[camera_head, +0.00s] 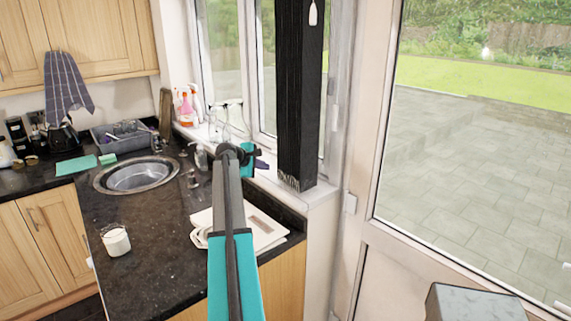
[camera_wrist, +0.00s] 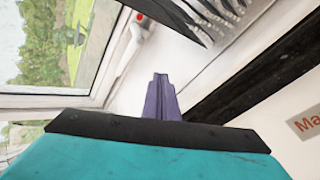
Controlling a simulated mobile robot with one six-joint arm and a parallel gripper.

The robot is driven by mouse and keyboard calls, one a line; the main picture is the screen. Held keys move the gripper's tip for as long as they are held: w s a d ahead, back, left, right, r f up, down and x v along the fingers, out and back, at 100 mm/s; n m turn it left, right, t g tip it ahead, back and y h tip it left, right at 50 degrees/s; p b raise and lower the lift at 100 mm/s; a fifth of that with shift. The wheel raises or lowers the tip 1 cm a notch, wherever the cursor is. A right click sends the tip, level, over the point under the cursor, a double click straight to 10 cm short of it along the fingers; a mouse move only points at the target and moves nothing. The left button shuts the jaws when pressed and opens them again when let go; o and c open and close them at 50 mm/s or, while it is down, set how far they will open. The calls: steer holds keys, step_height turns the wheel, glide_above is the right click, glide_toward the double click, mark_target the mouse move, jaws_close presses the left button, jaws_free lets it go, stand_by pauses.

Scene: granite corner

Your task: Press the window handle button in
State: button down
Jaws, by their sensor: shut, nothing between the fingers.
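The white window handle (camera_wrist: 137,36) shows at the top of the wrist view, on the white window frame. Its small red button (camera_wrist: 140,17) faces the camera and lies above and left of my fingertips in the picture. My gripper (camera_wrist: 160,77) is purple, shut and empty, with its fingers pointing towards the frame. A gap shows in the picture between the fingertips and the button. In the head view my gripper (camera_head: 262,165) is by the window sill, partly hidden by my arm. I cannot make out the red button in the head view.
A dark bunch of blind slats (camera_head: 301,90) hangs right of my gripper; slat ends (camera_wrist: 205,14) also show in the wrist view. Spray bottles (camera_head: 187,104) stand on the sill. A sink (camera_head: 137,176), a white candle (camera_head: 116,240) and a board (camera_head: 262,232) are on the dark counter.

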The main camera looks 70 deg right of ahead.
steer(key=shift+s+d, duration=0.45)
steer(key=shift+d, duration=0.3)
steer(key=shift+s+d, duration=0.45)
steer(key=shift+d, duration=0.35)
steer(key=shift+s+d, duration=0.45)
steer(key=shift+d, duration=0.3)
steer(key=shift+s+d, duration=0.25)
steer(key=shift+d, duration=0.05)
steer(key=shift+s, duration=0.15)
steer(key=shift+s+d, duration=0.2)
steer(key=shift+d, duration=0.05)
steer(key=shift+s+d+p, duration=0.35)
steer(key=shift+s+d, duration=0.05)
steer(key=shift+d, duration=0.15)
stand_by(1.7)
steer(key=shift+w+a, duration=0.1)
steer(key=shift+a, duration=0.1)
steer(key=shift+w+a, duration=0.45)
steer(key=shift+a, duration=0.2)
steer(key=shift+w+a, duration=0.1)
steer(key=shift+a, duration=0.05)
stand_by(0.3)
steer(key=shift+w+a, duration=0.65)
steer(key=shift+a, duration=0.35)
steer(key=shift+w+a, duration=0.65)
steer(key=shift+a, duration=0.35)
